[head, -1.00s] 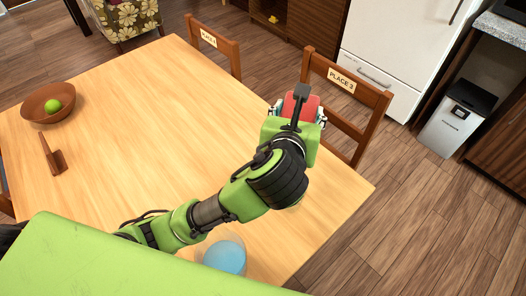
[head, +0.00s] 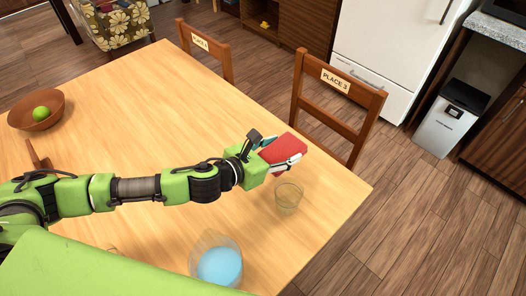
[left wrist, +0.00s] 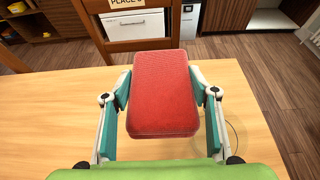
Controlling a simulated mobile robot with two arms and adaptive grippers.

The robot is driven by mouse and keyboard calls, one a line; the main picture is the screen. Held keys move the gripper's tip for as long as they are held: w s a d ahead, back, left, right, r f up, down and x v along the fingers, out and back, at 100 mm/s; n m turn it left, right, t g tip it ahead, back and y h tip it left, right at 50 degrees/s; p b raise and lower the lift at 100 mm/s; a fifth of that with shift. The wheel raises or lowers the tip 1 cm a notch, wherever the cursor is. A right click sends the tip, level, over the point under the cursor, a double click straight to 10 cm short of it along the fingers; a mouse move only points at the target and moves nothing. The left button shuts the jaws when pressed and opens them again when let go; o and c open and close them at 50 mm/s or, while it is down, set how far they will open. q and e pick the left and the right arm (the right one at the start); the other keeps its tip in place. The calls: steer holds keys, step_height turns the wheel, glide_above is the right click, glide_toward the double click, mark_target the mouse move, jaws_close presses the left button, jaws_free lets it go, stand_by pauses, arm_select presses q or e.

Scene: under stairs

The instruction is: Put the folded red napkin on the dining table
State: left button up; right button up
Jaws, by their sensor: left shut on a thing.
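The folded red napkin (head: 284,149) is a flat red block held between the fingers of my left gripper (head: 268,158), which is shut on it. In the left wrist view the napkin (left wrist: 162,95) fills the space between the two teal finger pads, with the left gripper (left wrist: 163,100) around its sides. The napkin appears over the far right part of the wooden dining table (head: 150,100), near the edge by the PLACE 3 chair; whether it touches the top cannot be told. My right gripper is not in view.
A clear glass (head: 288,195) stands on the table just below the napkin in the picture. A jug with blue liquid (head: 219,264) is nearer me. A bowl (head: 36,110) with a green fruit stands at left. The PLACE 3 chair (head: 335,100) is beyond the edge.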

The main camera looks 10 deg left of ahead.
mark_target(272, 143)
arm_select(q)
steer(key=w+a+f, duration=0.2)
steer(key=w+a, duration=0.1)
steer(key=shift+w+a, duration=0.1)
steer(key=shift+w, duration=0.15)
steer(key=f, duration=0.1)
steer(key=w+a+f, duration=0.1)
steer(key=f, duration=0.1)
steer(key=w+a+f+b, duration=0.1)
steer(key=shift+w+f, duration=0.2)
steer(key=shift+f, duration=0.05)
steer(key=shift+w+a+f, duration=0.25)
steer(key=shift+w+f, duration=0.1)
steer(key=shift+f, duration=0.05)
steer(key=shift+w+a+f, duration=0.1)
steer(key=shift+f, duration=0.8)
steer(key=shift+w+a+f, duration=0.1)
steer(key=shift+f, duration=0.8)
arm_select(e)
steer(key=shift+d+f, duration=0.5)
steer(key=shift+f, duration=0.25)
arm_select(q)
steer(key=shift+f+b, duration=0.25)
steer(key=shift+b, duration=0.2)
steer(key=o, duration=1.6)
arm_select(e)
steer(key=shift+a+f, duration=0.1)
